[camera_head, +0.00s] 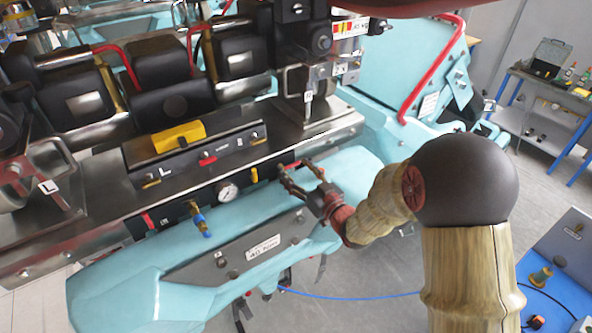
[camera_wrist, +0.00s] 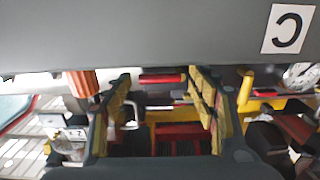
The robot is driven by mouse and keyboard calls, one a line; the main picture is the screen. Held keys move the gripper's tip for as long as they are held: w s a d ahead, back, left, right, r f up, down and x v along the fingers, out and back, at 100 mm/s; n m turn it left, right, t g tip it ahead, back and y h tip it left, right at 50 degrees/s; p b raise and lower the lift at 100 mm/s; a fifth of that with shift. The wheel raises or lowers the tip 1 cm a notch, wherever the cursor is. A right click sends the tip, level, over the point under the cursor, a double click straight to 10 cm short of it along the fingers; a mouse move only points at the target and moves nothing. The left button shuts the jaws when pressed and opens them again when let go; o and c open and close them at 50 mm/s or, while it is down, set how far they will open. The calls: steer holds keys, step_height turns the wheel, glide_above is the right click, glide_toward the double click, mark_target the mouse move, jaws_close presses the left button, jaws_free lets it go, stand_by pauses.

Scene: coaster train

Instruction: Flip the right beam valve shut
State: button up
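My gripper (camera_head: 300,172) is open and empty at the right part of the beam's dark front strip, above the pale turquoise body. In the wrist view my gripper (camera_wrist: 160,84) has its fingers apart, with a red bar-shaped handle (camera_wrist: 163,78) showing between the tips. I cannot tell if the fingers touch it, or surely if it is the right beam valve. A yellow handle (camera_head: 254,175) stands upright left of my gripper; it also shows in the wrist view (camera_wrist: 246,88). A red handle (camera_head: 148,221) and a blue-and-yellow valve (camera_head: 201,222) sit farther left.
A round gauge (camera_head: 228,191) lies between the blue-and-yellow valve and the yellow handle. A grey panel (camera_wrist: 130,35) fills the top of the wrist view. A red curved rail (camera_head: 432,70) rises at the right. A blue workbench (camera_head: 560,95) stands far right.

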steer(key=c, duration=0.8)
